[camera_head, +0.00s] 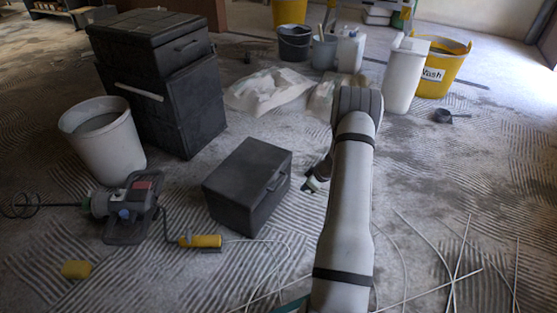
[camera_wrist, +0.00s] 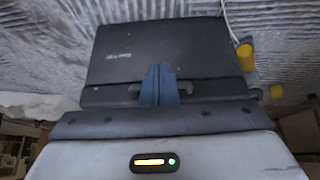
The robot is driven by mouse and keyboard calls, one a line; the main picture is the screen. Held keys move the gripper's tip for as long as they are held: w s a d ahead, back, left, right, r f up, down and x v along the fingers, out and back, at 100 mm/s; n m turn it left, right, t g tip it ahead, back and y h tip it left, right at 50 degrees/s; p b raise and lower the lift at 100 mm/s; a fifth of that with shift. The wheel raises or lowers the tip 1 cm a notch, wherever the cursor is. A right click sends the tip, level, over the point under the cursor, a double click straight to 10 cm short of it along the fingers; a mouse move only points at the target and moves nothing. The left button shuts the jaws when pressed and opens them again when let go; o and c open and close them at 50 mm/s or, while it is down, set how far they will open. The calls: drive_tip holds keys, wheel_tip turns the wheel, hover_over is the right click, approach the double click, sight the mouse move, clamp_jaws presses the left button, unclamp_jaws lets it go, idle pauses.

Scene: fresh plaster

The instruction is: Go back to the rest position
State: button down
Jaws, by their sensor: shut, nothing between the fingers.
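My grey arm reaches forward from the bottom of the head view. My gripper (camera_head: 310,185) hangs off its far end, just right of a small dark toolbox (camera_head: 242,187) on the floor. In the wrist view the gripper's blue-grey fingers (camera_wrist: 160,70) are together with nothing between them. They show in front of the dark toolbox (camera_wrist: 120,50), which fills the upper middle of that view. I cannot tell the exact gap between fingers and toolbox.
A tall dark tool cabinet (camera_head: 170,90) and a white bucket (camera_head: 104,145) stand left. Thin rods (camera_head: 455,260) lie front right. Several buckets, including a yellow one (camera_head: 440,75), stand behind.

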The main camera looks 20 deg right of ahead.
drive_tip(key=s+a+r+m+g+p, duration=0.15)
drive_tip(key=a+r+p, duration=0.45)
drive_tip(key=r, duration=0.9)
drive_tip(key=s+a+r+p, duration=0.2)
drive_tip(key=a+r+p, duration=0.45)
drive_tip(key=r, duration=0.85)
drive_tip(key=s+a+r+m+p, duration=0.15)
drive_tip(key=a+r+p, duration=0.4)
drive_tip(key=r, duration=0.95)
drive_tip(key=s+a+r+m+h+p, duration=0.1)
drive_tip(key=s+a+r+p, duration=0.2)
drive_tip(key=s+r+p, duration=0.3)
drive_tip(key=s+a+r+m+h+p, duration=0.1)
drive_tip(key=s+a+r+m+p, duration=0.1)
drive_tip(key=s+r+p, duration=0.5)
drive_tip(key=s+a+r+m+h+p, duration=0.1)
drive_tip(key=s+a+r+p, duration=0.2)
drive_tip(key=s+r+p, duration=0.4)
drive_tip(key=s+r, duration=0.4)
drive_tip(key=r, duration=0.6)
drive_tip(key=shift+s+a+r+g+h, duration=0.15)
drive_tip(key=shift+s+a+g+h, duration=0.15)
drive_tip(key=shift+g, duration=0.05)
